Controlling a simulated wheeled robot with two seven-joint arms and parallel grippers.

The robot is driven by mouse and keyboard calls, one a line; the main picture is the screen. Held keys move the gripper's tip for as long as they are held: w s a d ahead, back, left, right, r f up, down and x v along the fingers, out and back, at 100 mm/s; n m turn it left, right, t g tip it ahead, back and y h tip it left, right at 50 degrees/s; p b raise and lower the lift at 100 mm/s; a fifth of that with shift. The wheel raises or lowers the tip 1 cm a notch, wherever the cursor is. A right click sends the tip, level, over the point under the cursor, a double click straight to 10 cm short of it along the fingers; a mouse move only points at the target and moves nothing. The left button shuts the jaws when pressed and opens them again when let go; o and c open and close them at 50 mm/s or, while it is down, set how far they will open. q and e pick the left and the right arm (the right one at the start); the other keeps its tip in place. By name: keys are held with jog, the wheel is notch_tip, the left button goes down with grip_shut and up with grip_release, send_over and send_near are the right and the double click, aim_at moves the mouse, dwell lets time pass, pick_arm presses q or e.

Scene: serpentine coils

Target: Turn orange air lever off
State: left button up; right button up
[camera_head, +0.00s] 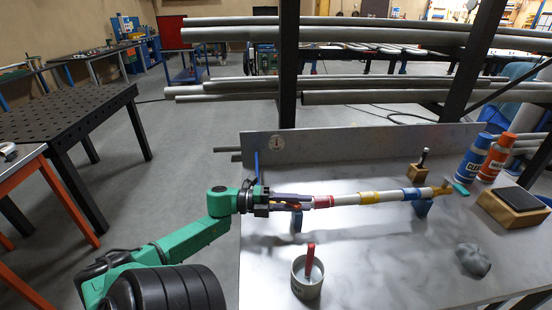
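A long tube (345,199) with red, yellow and blue bands lies across blue supports on the grey metal tabletop (380,265). My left arm is green and comes in from the left. Its gripper (290,201) is at the tube's left end, where dark and purple parts overlap. I cannot tell whether its fingers are open or shut, or whether they touch the tube. A small orange-yellow piece (436,188) shows at the tube's right end. I cannot tell if it is a lever. No orange air lever can be clearly made out. My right gripper is not in view.
A cup (307,283) with a red-handled tool stands at the front. Blue (472,160) and orange (497,157) cans, a wooden block with a dark pad (512,206) and a grey lump (473,260) sit at right. A low metal backboard (350,143) and pipe rack stand behind.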

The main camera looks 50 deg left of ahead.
pick_arm(q)
jog(key=b+v, duration=0.2)
jog(key=v, duration=1.1)
jog(key=shift+b, duration=0.4)
